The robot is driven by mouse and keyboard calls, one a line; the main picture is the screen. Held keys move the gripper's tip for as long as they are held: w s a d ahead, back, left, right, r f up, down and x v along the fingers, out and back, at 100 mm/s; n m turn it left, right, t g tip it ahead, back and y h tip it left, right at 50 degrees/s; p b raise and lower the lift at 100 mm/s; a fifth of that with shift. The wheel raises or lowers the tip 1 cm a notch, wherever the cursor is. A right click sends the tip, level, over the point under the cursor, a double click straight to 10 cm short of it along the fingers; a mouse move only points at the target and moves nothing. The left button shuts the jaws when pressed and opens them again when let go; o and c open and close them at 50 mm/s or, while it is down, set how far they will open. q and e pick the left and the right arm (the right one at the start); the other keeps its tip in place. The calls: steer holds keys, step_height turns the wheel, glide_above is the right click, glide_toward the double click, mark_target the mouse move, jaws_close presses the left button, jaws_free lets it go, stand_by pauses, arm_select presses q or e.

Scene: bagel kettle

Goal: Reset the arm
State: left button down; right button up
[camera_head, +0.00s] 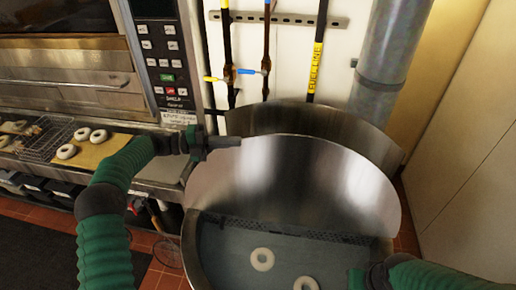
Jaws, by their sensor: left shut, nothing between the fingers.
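My left arm, in a green sleeve, comes in from the lower left. Its gripper (226,143) is shut and empty, above the left back rim of the kettle. My right arm (440,274) shows at the lower right, with a dark end part near the kettle's right side; its fingers are not clear. The large steel kettle (290,180) holds greyish water. A pale bagel (262,259) floats in the water, and another bagel (306,284) is cut by the bottom edge.
A steel counter at the left carries a wire basket (48,139) and a wooden board (92,150) with bagels. An oven control panel (163,60) stands behind. Pipes with valves (232,75) run down the back wall, and a wide grey duct (388,60) stands at the right.

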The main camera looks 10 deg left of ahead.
arm_select(q)
steer(key=b+v, duration=0.1)
steer(key=v, duration=0.4)
steer(key=shift+a, duration=0.1)
arm_select(e)
steer(key=shift+s+x, duration=0.2)
steer(key=shift+x, duration=0.75)
